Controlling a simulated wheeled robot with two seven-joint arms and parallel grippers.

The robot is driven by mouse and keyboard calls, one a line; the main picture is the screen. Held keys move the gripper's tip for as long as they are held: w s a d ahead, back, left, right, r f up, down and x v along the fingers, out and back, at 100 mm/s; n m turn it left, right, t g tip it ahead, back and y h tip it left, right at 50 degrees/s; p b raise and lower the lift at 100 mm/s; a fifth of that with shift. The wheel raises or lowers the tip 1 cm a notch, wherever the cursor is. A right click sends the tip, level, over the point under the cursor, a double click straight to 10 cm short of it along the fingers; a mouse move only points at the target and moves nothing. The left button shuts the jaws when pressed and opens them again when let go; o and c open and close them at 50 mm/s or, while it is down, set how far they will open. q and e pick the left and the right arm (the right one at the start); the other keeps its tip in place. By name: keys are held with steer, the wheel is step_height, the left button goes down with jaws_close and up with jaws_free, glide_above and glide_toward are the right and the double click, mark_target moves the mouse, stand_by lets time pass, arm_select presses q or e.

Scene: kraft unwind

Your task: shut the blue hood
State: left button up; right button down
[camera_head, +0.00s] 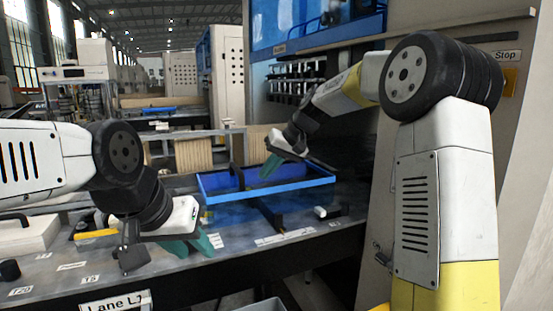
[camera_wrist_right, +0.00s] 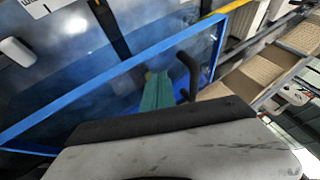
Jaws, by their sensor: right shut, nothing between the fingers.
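The blue hood (camera_head: 312,184) is a blue-framed, see-through cover over the middle of the workbench. In the right wrist view its blue frame (camera_wrist_right: 104,85) crosses the picture, and a black bent handle (camera_wrist_right: 188,74) stands by its far edge. I cannot tell exactly how far the hood is open. My right gripper (camera_head: 270,166) is shut and empty, over the hood's far part; in the wrist view its teal fingertips (camera_wrist_right: 157,90) appear close beside the handle, contact unclear. My left gripper (camera_head: 200,245) has its teal fingers apart and empty, low over the bench, left of the hood.
The dark workbench (camera_head: 240,259) carries labels, a white box (camera_head: 28,234) at left and a small white cylinder (camera_head: 326,212) right of the hood. A grey machine with a blue-framed window (camera_head: 300,22) rises behind at right. Brown slatted stacks (camera_head: 200,152) stand behind the bench.

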steer(key=shift+s+a, duration=0.2)
steer(key=shift+a, duration=0.75)
steer(key=shift+s+a, duration=0.2)
steer(key=shift+a, duration=0.75)
steer(key=s+a, duration=0.5)
steer(key=a, duration=0.7)
steer(key=s+a, duration=0.5)
steer(key=a, duration=0.7)
steer(key=s+a, duration=0.5)
steer(key=a, duration=0.7)
steer(key=shift+s+a, duration=0.2)
steer(key=shift+a, duration=0.1)
steer(key=shift+a+r, duration=0.1)
steer(key=s+d+r, duration=0.1)
steer(key=d+r, duration=0.7)
steer(key=d, duration=0.2)
steer(key=shift+s, duration=0.3)
